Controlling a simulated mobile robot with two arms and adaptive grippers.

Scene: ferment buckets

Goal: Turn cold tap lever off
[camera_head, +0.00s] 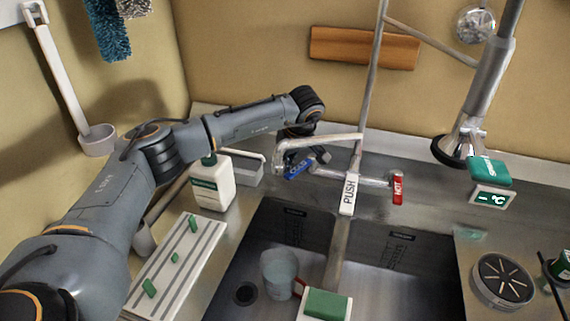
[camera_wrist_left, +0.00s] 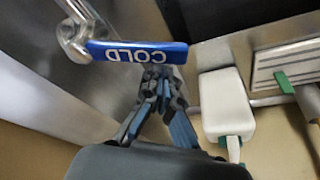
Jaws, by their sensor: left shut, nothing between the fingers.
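The cold tap lever (camera_head: 297,169) is blue and sits at the left end of the tap body, behind the sink. In the left wrist view the lever (camera_wrist_left: 138,52) lies across the upper left, its COLD lettering upside down. My left gripper (camera_head: 320,156) is at the tap, beside the lever and partly hidden behind the spout (camera_head: 320,139). In the left wrist view its fingers (camera_wrist_left: 158,78) are shut and empty, tips close to the lever's lower edge; I cannot tell whether they touch. The red HOT lever (camera_head: 397,190) is at the right end. My right gripper is out of view.
A white bottle (camera_head: 212,184) and a grey strip tray (camera_head: 176,268) with green pieces are left of the sink. A white PUSH tag (camera_head: 349,193) hangs by the tap's upright pipe. A sprayer (camera_head: 459,146) is at right.

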